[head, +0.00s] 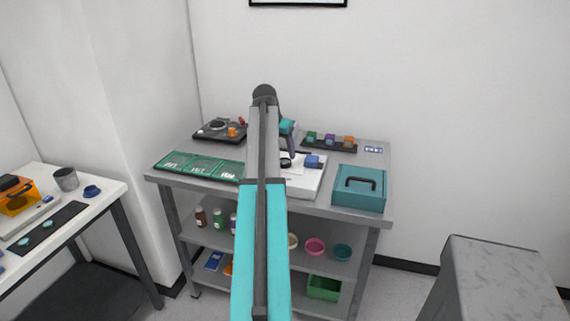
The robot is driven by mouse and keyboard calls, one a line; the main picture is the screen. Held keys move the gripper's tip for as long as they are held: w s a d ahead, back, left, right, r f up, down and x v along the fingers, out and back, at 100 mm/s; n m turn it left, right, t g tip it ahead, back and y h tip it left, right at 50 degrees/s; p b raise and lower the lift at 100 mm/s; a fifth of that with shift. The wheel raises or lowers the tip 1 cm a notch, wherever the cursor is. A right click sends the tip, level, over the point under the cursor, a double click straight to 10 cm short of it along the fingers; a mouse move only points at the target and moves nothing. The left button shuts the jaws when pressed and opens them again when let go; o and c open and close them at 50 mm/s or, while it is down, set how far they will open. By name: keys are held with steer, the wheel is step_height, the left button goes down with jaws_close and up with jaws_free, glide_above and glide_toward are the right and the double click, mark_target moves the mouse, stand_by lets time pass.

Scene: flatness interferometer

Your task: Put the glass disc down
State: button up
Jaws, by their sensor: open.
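My gripper (289,158) is at the end of my arm, low over a white board (303,188) on the grey workbench. It is open, but small and partly hidden behind my arm. A small dark round thing shows at its tip; I cannot tell whether it is part of the gripper or something on the board. I cannot make out a glass disc at the gripper. Two small pale teal discs, one nearer (22,242) and one farther (48,225), lie on a black strip on the white table at the left; I cannot tell whether they are glass.
On the workbench (168,181) are green trays (202,165), a black device (220,131), a rack of coloured blocks (329,142), a blue block (312,161) and a teal case (358,190). Bottles and bowls fill the shelf below. A grey block (505,280) stands at the right.

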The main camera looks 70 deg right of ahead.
mark_target(284, 161)
steer(key=shift+p+x, duration=0.8)
steer(key=shift+x, duration=1.8)
steer(key=shift+a, duration=0.1)
steer(key=shift+c, duration=0.5)
steer(key=c, duration=1.2)
steer(key=shift+o, duration=0.2)
steer(key=shift+r, duration=0.15)
steer(key=shift+r+b, duration=0.55)
steer(key=shift+r, duration=0.85)
steer(key=shift+a+r, duration=0.2)
steer(key=w+a+r+b, duration=0.1)
steer(key=w+a+b, duration=0.2)
steer(key=a, duration=1.2)
steer(key=shift+w+r, duration=0.25)
steer(key=shift+w, duration=0.35)
